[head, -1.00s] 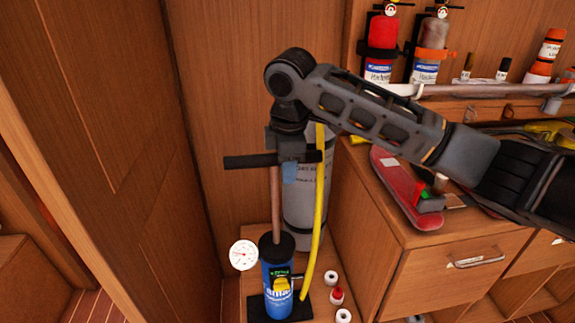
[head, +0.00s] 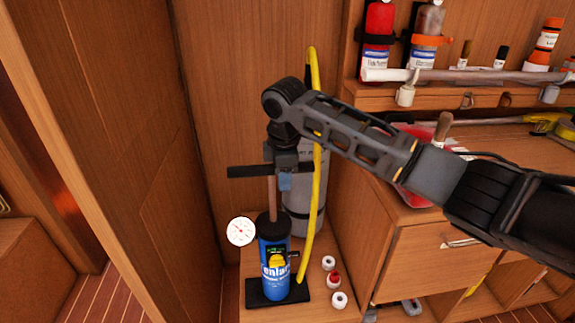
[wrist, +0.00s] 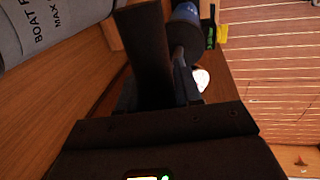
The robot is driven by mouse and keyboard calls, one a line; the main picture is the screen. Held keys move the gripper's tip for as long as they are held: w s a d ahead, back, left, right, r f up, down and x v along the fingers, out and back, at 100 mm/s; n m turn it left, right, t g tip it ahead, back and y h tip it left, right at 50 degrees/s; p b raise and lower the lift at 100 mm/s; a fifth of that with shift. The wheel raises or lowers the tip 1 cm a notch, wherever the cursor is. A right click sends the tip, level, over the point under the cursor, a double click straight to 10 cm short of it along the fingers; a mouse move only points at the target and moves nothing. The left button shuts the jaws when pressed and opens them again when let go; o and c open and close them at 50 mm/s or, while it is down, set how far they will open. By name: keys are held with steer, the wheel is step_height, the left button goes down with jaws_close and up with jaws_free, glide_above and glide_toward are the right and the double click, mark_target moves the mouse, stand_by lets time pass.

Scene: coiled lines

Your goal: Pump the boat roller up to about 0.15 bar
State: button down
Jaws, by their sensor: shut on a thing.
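The pump (head: 274,250) is a blue cylinder standing upright on a black foot plate. A brown rod rises from it to a black crossbar handle (head: 243,171). My gripper (head: 284,170) is shut on the middle of this handle, above the cylinder, with a short length of rod showing. In the wrist view the handle (wrist: 150,60) crosses between my fingers. A round white gauge (head: 241,231) is at the pump's left; its needle is too small to read. A yellow hose (head: 315,180) loops up at the right. The grey boat roller (head: 303,200) stands behind, partly hidden; it also shows in the wrist view (wrist: 50,28).
Several small caps (head: 333,279) lie right of the foot plate. A wooden cabinet (head: 420,265) stands on the right, with a shelf of bottles (head: 428,35) above. A wood panel (head: 110,130) closes the left side. Striped floor (head: 92,297) shows at lower left.

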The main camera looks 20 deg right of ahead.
step_height(320, 180, down, 8)
steer(key=shift+r+b, duration=0.15)
steer(key=shift+b, duration=0.5)
steer(key=c, duration=0.9)
jaws_free()
steer(key=shift+o, duration=0.2)
steer(key=shift+r, duration=0.1)
step_height(320, 180, up, 8)
steer(key=s, duration=0.1)
steer(key=shift+s+a+f, duration=0.2)
steer(key=shift+s+a, duration=0.05)
